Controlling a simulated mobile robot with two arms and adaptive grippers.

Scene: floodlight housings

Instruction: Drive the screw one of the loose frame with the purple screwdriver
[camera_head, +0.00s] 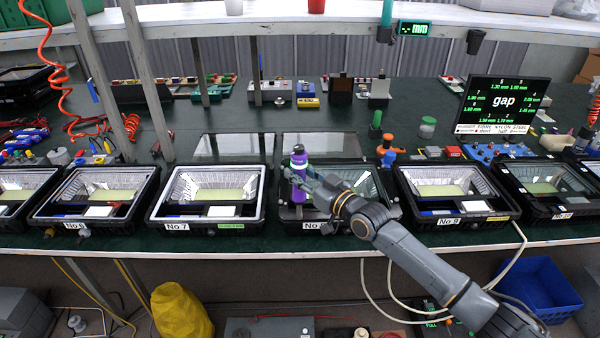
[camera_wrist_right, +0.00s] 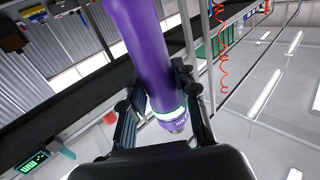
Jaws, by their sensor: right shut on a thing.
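The purple screwdriver (camera_head: 300,163) stands about upright over the front left part of the housing labelled No 8 (camera_head: 375,212) in the head view. My right gripper (camera_head: 308,182) is shut on it. In the right wrist view the screwdriver's purple body (camera_wrist_right: 146,42) lies between the two fingers of the right gripper (camera_wrist_right: 157,88), with a white and green ring near one end. Its tip, screw one and any contact between them cannot be made out. My right forearm and gripper cover part of housing No 8 and its frame. My left gripper is not in view.
Housings No 7 (camera_head: 160,213) and No 9 (camera_head: 402,210) stand close on either side. Glass panes (camera_head: 235,147) lie behind them. A gap display (camera_head: 504,102) stands at the back right. White cables hang at the table's front edge. A shelf (camera_head: 270,20) runs above.

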